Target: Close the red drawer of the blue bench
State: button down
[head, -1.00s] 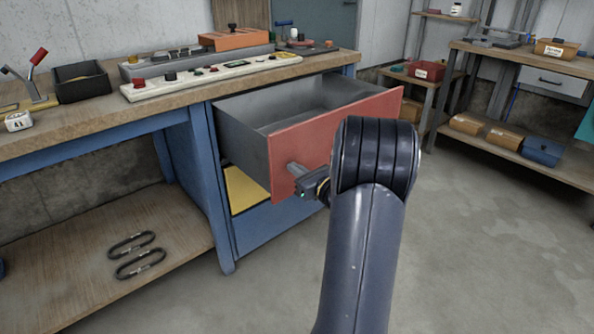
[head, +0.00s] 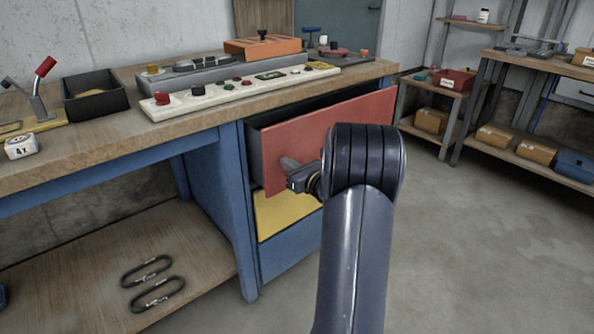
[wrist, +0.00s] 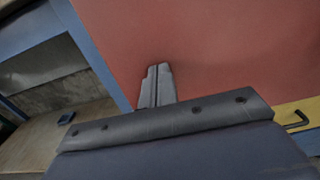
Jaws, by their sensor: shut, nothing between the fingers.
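The red drawer (head: 300,138) sits in the top slot of the blue bench (head: 222,180) and stands part way out. A dark gap and a short length of its grey side show behind the front panel. My gripper (head: 287,165) is shut and empty, with its fingertips at the left part of the red front. In the wrist view the shut fingers (wrist: 157,72) point at the red panel (wrist: 200,40) and appear to touch it.
A yellow drawer (head: 275,215) lies below the red one. Two black loops (head: 150,280) lie on the lower shelf. Shelves with boxes (head: 515,148) stand at the right. The floor (head: 450,260) is clear.

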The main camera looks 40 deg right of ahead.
jog(key=w, duration=0.7)
jog(key=shift+w+a, duration=0.25)
jog(key=shift+a, duration=0.05)
jog(key=shift+w+r, duration=0.1)
jog(key=shift+r, duration=0.15)
